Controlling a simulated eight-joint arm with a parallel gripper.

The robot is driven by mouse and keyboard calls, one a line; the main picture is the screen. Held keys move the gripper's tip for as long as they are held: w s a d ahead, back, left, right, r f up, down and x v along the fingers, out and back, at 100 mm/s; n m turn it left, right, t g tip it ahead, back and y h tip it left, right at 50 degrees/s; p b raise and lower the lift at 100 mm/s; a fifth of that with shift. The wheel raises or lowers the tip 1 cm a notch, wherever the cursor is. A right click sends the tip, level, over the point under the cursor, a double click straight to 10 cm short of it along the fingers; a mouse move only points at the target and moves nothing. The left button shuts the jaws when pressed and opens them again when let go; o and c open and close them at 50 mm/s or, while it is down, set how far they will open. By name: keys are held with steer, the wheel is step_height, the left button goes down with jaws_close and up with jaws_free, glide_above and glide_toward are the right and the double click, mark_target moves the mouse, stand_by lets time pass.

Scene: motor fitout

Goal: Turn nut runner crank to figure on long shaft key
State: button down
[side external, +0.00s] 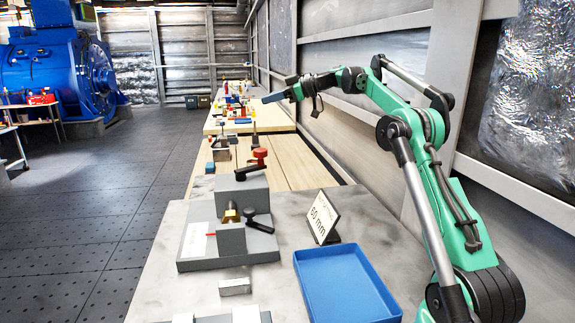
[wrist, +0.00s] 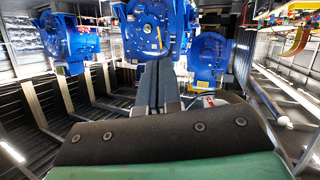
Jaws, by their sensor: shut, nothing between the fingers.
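A grey fixture (side external: 232,240) stands on the near metal bench, with a brass piece and a black crank-like handle (side external: 262,222) on its front block. I cannot tell which one is the nut runner crank. A small steel bar (side external: 235,287) lies in front of the fixture; I cannot tell if it is the long shaft key. A tilted card (side external: 322,216) appears to read "60 mm". My gripper (side external: 268,99) is shut and empty, high above and beyond the fixture; its fingers show in the wrist view (wrist: 157,75).
A blue tray (side external: 345,285) lies at the near right of the bench. Grey blocks stand at the front edge. A wooden table (side external: 285,160) with several small parts continues behind. The wall runs close along the right. Blue motors (wrist: 155,28) stand far off.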

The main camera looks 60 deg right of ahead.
steer(key=s+a+n+g+h, duration=0.2)
steer(key=s+n+g+h, duration=0.3)
steer(key=s, duration=0.3)
steer(key=m+g, duration=0.1)
glide_toward(264, 153)
steer(key=a+f, duration=0.3)
steer(key=f, duration=0.3)
steer(key=shift+w+d+f, duration=0.1)
steer(key=shift+w+d, duration=0.2)
steer(key=shift+w, duration=0.3)
steer(key=shift+w+d+f, duration=0.1)
steer(key=shift+w+d, duration=0.15)
steer(key=shift+w, duration=0.4)
steer(key=shift+w+d, duration=0.3)
steer(key=shift+w, duration=0.3)
steer(key=shift+w, duration=0.1)
steer(key=shift+w+d, duration=0.6)
steer(key=shift+s, duration=0.1)
